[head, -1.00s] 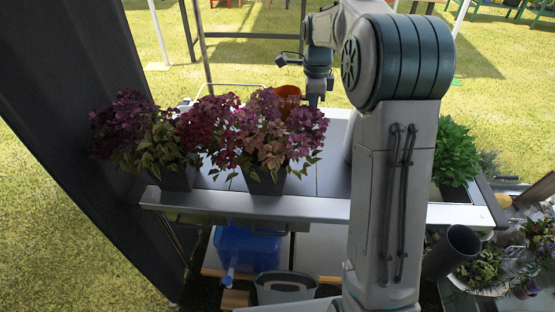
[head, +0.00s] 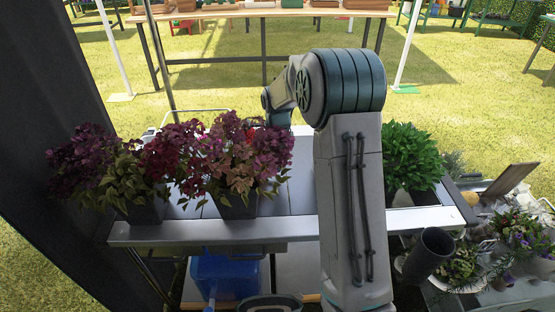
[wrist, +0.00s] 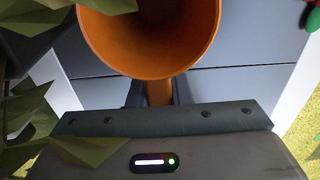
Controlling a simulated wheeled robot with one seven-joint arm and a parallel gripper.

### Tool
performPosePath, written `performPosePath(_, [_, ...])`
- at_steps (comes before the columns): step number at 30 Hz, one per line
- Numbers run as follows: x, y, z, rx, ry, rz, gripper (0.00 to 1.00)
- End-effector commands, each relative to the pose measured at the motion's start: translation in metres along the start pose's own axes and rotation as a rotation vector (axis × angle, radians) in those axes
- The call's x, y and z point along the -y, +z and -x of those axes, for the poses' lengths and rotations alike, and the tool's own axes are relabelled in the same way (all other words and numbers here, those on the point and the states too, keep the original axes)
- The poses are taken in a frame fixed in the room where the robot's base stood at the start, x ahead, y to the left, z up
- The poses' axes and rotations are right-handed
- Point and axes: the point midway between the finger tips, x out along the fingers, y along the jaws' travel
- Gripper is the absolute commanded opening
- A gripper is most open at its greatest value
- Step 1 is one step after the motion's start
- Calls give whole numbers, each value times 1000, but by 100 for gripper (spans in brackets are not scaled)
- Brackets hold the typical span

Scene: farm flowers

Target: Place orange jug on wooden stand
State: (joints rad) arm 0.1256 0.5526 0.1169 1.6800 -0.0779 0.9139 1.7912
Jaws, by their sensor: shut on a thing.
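The orange jug (wrist: 150,52) fills the top of the wrist view, its wide round mouth facing the camera. My gripper (wrist: 158,93) is shut on its narrow handle, with a dark finger on each side. In the head view my wrist is partly behind the flowers, which hide the gripper and jug. A long table with a wooden top (head: 232,13) and dark legs stands on the grass at the back. Cannot tell whether this is the wooden stand. Several pots stand along its top.
Potted purple flowers (head: 238,160) stand on the metal-edged table (head: 215,231) in front of me; leaves are close to the gripper on the left in the wrist view. A green plant (head: 409,155) stands right of my arm. Open grass lies between the tables.

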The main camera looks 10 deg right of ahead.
Motion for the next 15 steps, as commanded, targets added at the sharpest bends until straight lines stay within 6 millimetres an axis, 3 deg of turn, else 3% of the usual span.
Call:
performPosePath(7, [0,0,-3,0,-1,1,0])
performPosePath(8, [0,0,-2,0,-1,1,23])
performPosePath(9, [0,0,-2,0,-1,1,35])
performPosePath(10, [0,0,-2,0,-1,1,40])
performPosePath(15, [0,0,-2,0,-1,1,40])
